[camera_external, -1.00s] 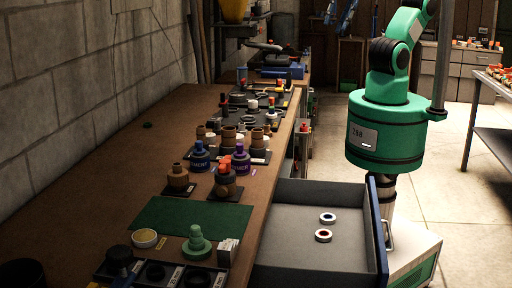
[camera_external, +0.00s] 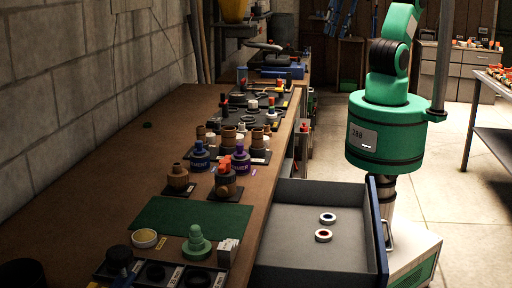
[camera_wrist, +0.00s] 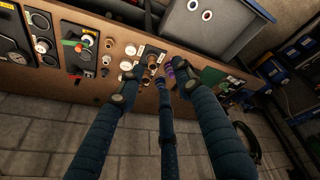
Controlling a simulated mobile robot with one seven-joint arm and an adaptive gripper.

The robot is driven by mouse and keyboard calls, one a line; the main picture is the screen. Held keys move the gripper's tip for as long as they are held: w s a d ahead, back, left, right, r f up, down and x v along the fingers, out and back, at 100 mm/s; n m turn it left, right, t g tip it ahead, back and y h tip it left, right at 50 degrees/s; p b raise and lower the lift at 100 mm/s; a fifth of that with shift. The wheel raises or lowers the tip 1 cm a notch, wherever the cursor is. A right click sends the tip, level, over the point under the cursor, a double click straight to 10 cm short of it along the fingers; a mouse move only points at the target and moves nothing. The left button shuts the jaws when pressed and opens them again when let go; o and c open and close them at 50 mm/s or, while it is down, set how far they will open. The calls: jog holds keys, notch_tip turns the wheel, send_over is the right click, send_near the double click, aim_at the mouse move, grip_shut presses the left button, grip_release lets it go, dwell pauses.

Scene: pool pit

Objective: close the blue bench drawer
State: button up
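The bench drawer (camera_external: 310,200) stands pulled out from the right side of the wooden bench in the external view. It is a grey box with a blue front panel (camera_external: 377,230) and a metal handle (camera_external: 389,237). Two small rings, one blue (camera_external: 328,218) and one red (camera_external: 323,236), lie inside it. In the wrist view the open drawer (camera_wrist: 232,38) is at the top, beyond my fingers. My gripper (camera_wrist: 157,90) shows there with its dark blue fingers spread apart and nothing visible between them. The external view does not show my gripper.
The bench top (camera_external: 120,180) carries a green mat (camera_external: 190,216), bottles, pots and tools. My green arm and base stand just right of the drawer front. A metal table (camera_external: 490,125) is at the far right. Pale floor (camera_external: 465,190) between is clear.

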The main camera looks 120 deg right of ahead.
jog(key=w+a+f+n+g+h+b, duration=0.15)
jog(key=w+a+f+n, duration=0.25)
jog(key=a+f+n, duration=0.4)
jog(key=w+a+f+n+h, duration=0.3)
jog(key=w+a+f+n, duration=0.25)
jog(key=a, duration=0.35)
jog(key=w+a+f+n+g+h, duration=0.1)
jog(key=w+a+f+n+h, duration=0.25)
jog(key=a+f+n, duration=0.45)
jog(key=s+a+f+n+t+h, duration=0.1)
jog(key=s+a+f+n+t, duration=0.2)
jog(key=a+f+n, duration=0.3)
jog(key=s+a+f+n+t+b, duration=0.1)
jog(key=s+a+f+n+t, duration=0.2)
jog(key=a+f, duration=0.8)
jog(key=s+a+f+n+t+h, duration=0.1)
jog(key=s+a+f+n+t, duration=0.2)
jog(key=s+a+f+n, duration=0.3)
notch_tip(320, 180, down, 7)
jog(key=a+n, duration=0.2)
jog(key=n, duration=0.2)
jog(key=shift+s+a+r+t+h+b, duration=0.2)
jog(key=shift+s+a+t+h+b, duration=0.1)
jog(key=shift+t+b, duration=0.1)
jog(key=shift+w+d, duration=0.1)
jog(key=shift+w, duration=0.05)
jog(key=b+x, duration=0.2)
jog(key=x, duration=1.1)
jog(key=shift+w+d, duration=0.2)
